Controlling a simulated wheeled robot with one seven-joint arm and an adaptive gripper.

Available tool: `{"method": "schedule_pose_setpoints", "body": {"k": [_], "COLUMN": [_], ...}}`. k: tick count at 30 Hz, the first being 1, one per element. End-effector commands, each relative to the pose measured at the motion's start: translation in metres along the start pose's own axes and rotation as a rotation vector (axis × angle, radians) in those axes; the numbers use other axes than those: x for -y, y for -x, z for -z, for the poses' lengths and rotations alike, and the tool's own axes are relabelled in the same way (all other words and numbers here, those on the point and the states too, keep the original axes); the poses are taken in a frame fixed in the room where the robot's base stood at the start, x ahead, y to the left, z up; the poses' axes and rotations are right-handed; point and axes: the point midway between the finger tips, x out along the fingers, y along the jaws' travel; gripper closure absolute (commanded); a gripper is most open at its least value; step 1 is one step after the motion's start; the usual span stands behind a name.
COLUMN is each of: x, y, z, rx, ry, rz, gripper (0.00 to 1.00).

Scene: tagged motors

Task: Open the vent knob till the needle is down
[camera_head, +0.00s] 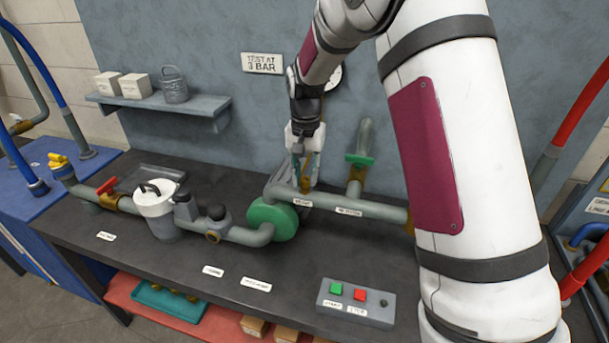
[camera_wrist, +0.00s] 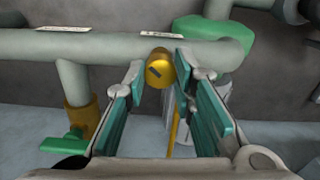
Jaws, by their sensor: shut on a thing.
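The vent knob, a small brass cylinder with a dark slot in its face, shows in the wrist view (camera_wrist: 159,70) beside the grey pipe (camera_wrist: 125,47). My gripper (camera_wrist: 160,72) has its fingertips on either side of the knob and is shut on it. In the head view my gripper (camera_head: 306,172) points down at the pipe behind the green pump (camera_head: 273,219). A white round gauge (camera_head: 336,76) on the wall is mostly hidden behind my arm, and its needle cannot be read.
A control box (camera_head: 356,303) with green and red buttons stands at the bench front. A white-lidded strainer (camera_head: 154,198) and red-handled valve (camera_head: 107,186) are on the left. A green-handled valve (camera_head: 359,159) stands close right of my gripper. The front bench is mostly clear.

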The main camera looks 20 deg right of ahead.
Motion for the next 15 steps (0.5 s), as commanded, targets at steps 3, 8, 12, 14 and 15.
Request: {"method": "schedule_pose_setpoints", "body": {"k": [3, 8, 12, 14, 15], "x": [0.0012, 0.001, 0.0009, 0.0006, 0.0009], "y": [-0.0003, 0.0001, 0.0001, 0.0, 0.0], "z": [0.0009, 0.0009, 0.0006, 0.0005, 0.0004], "rx": [-0.001, -0.002, -0.001, -0.001, -0.001], "ry": [0.111, 0.262, 0.387, 0.437, 0.469], "rz": [0.002, 0.002, 0.002, 0.001, 0.002], "gripper": [1.0, 1.0, 1.0, 1.0, 1.0]}}
